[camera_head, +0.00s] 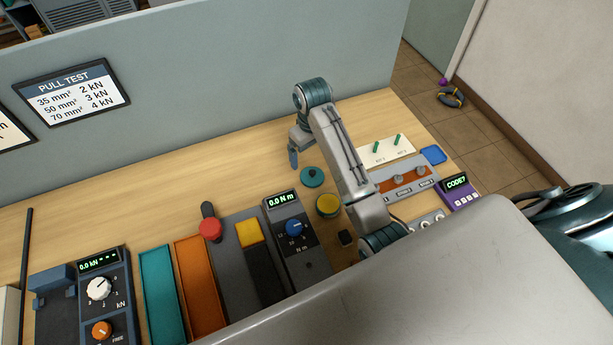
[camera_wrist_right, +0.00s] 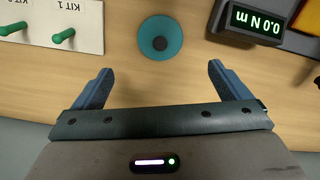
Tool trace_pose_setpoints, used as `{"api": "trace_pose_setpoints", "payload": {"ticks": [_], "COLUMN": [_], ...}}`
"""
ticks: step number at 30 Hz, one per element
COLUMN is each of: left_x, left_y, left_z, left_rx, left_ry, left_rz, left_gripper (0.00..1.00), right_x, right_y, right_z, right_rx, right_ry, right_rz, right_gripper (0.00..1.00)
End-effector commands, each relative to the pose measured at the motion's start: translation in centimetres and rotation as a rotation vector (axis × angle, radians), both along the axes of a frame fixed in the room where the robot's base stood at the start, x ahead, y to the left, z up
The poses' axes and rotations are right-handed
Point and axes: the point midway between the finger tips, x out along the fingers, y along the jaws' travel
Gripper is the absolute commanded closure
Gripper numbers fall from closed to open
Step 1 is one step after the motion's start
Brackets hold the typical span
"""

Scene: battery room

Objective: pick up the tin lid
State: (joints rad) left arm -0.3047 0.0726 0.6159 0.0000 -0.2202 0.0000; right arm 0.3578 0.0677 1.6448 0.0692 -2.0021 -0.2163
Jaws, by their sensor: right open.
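The tin lid (camera_head: 312,177) looks like a round teal disc with a small dark knob in its middle. It lies flat on the wooden bench, and it also shows in the right wrist view (camera_wrist_right: 147,50), ahead of the fingers and roughly midway between them. My right gripper (camera_wrist_right: 160,72) is open and empty, its two blue fingers wide apart. In the head view my right gripper (camera_head: 294,158) is just beyond and left of the lid, apart from it. My left gripper is not in view.
A yellow-topped round tin (camera_head: 328,205) stands close to the lid. A torque meter (camera_head: 290,240) reading 0.0 N m is nearby. A white kit board (camera_head: 385,151) with green pegs lies to the right. A grey partition (camera_head: 220,80) runs behind the bench. Bare wood lies left of the lid.

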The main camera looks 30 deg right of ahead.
Motion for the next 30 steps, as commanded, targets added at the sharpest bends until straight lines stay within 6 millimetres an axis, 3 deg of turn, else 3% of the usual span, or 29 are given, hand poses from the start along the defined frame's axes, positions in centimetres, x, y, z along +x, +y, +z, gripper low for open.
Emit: {"api": "trace_pose_setpoints", "payload": {"ticks": [2, 3, 13, 17, 21, 30], "left_x": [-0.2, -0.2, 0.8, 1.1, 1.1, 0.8], "left_y": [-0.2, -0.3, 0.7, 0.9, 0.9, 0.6], "left_z": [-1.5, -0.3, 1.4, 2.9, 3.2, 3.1], "left_rx": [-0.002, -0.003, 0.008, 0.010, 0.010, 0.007], "left_ry": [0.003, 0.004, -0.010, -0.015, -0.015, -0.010], "left_rz": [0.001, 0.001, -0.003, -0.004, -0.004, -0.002], "left_gripper": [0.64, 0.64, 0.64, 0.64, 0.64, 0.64], "right_x": [0.0, -0.1, -0.4, -1.0, -0.9, -0.8], "right_y": [0.0, 0.0, 0.0, -0.1, -0.1, -0.1], "right_z": [-1.7, -1.7, -4.4, -6.2, -8.2, -8.9], "right_rx": [0.000, 0.001, 0.000, 0.001, 0.001, 0.001], "right_ry": [0.001, 0.005, 0.004, 0.006, 0.003, 0.000], "right_rz": [0.001, 0.001, 0.002, 0.002, 0.002, 0.002], "right_gripper": [0.04, 0.04, 0.04, 0.04, 0.04, 0.04]}}
